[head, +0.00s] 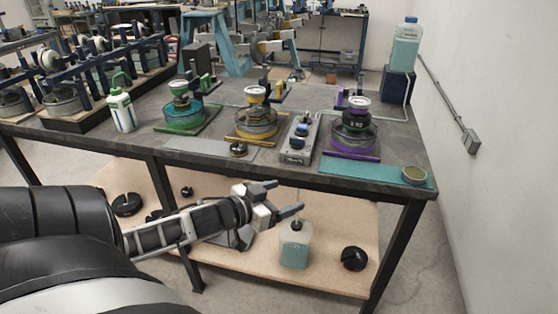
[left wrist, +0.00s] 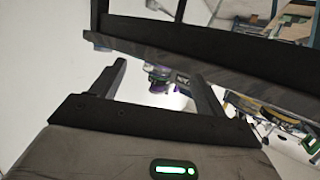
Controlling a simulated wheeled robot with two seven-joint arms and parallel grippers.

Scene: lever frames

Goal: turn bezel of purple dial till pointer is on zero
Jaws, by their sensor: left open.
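The purple dial (head: 358,104) is a round white-faced gauge on top of a dark and purple lever frame (head: 352,133) at the right of the bench. Its face is too small for me to read the pointer. My left gripper (head: 284,198) is open and empty, in front of the bench's front edge, below its top, and apart from the dial. In the left wrist view the two fingers (left wrist: 158,80) stand apart, with purple parts (left wrist: 158,77) showing small beyond them. My right gripper is not in view.
Yellow (head: 256,118) and green (head: 183,112) frames with similar dials stand left of the purple one. A grey control box (head: 297,140) sits between yellow and purple. A teal mat (head: 375,172) lies at the front right. A bottle (head: 295,243) stands on the lower shelf.

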